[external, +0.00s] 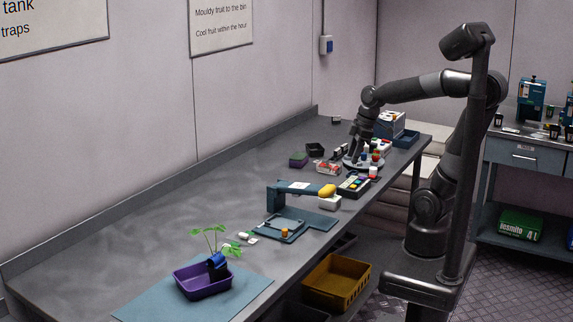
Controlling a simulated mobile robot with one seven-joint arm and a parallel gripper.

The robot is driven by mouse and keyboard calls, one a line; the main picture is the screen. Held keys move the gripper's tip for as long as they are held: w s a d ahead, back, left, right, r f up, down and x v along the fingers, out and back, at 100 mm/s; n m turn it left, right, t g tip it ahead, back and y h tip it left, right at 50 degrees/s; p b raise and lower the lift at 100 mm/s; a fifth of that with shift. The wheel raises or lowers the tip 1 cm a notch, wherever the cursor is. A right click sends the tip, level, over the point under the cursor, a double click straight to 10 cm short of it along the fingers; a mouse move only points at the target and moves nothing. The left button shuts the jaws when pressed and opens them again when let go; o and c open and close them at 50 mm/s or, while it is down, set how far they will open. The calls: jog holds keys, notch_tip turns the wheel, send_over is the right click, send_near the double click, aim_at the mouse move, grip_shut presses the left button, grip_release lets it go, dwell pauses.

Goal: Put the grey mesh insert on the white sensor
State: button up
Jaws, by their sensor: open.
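My gripper (357,149) hangs at the far end of the long grey bench, its jaws open, above a cluster of small items. Those items and my fingers overlap, so I cannot tell whether it touches any. A small white piece (246,237) lies on the bench left of the teal stand; it may be the white sensor, but it is too small to be sure. A white block (330,203) sits beside the stand near a yellow object. I cannot make out the grey mesh insert; it may be hidden or too small.
A teal stand (275,197) is mid-bench. A purple tray (203,283) with a plant stands on a blue mat (140,308) at the near end. A dark tray of coloured pieces (366,184) lies right of the stand. The bench's left middle (150,225) is clear.

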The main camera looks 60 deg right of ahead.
jog(key=shift+s+a+r+m+t+h, duration=0.25)
jog(key=shift+s+m+t, duration=0.2)
jog(key=shift+s+m, duration=0.65)
jog(key=shift+s+a+r+m+t+h, duration=0.25)
jog(key=shift+s+m+t, duration=0.4)
jog(key=shift+m, duration=0.7)
jog(key=shift+s+a+r+m+t+h, duration=0.15)
jog(key=shift+s+r+m+t+h, duration=0.2)
jog(key=shift+s+m, duration=0.8)
jog(key=shift+w, duration=0.1)
